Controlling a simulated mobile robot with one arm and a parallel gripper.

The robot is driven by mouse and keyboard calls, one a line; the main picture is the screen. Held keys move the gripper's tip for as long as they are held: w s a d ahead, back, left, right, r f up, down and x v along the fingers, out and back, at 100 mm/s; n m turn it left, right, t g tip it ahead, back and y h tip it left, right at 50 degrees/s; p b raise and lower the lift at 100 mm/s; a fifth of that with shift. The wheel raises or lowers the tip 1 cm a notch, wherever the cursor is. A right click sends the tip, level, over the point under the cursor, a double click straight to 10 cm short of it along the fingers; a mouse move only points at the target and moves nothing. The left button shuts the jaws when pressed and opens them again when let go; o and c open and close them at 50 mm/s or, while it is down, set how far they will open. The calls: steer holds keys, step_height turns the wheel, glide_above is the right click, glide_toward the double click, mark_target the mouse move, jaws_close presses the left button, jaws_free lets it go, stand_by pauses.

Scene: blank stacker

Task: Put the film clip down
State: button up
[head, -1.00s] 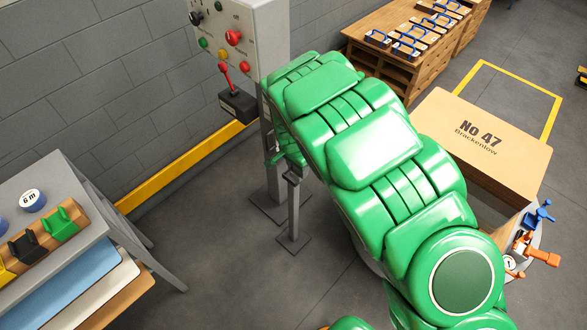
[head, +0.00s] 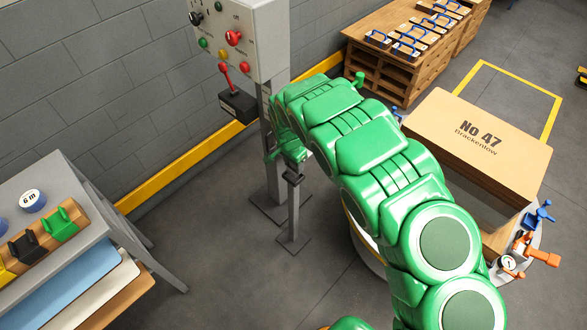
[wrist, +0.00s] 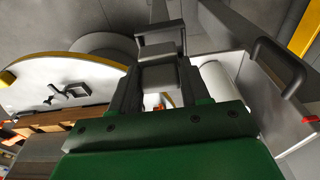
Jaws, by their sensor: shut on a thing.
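My gripper (wrist: 160,62) is shut on a small grey piece, which I take to be the film clip (wrist: 160,77); its outline is hard to tell from the fingers. In the head view my green arm reaches up beside the control post, and its links hide most of the gripper and the clip. A green clip (head: 60,225), a black clip (head: 25,247) and part of a yellow clip (head: 5,272) sit on a wooden rail on the grey table at the left.
A control box (head: 240,40) with buttons and a lever stands by the wall, with a thin grey post (head: 294,215) before it. A stack marked No 47 (head: 485,130) stands at the right. In the wrist view a dark handle (wrist: 279,66) is at the right.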

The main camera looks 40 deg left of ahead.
mark_target(294, 169)
steer(key=shift+f, duration=0.1)
steer(key=shift+w+a+f, duration=0.15)
steer(key=shift+f, duration=0.05)
steer(key=shift+a+f, duration=0.1)
steer(key=shift+f, duration=1.5)
steer(key=shift+f, duration=0.1)
steer(key=o, duration=1.1)
steer(key=shift+o, duration=0.2)
step_height(294, 169, up, 12)
steer(key=s, duration=0.1)
steer(key=shift+s, duration=0.15)
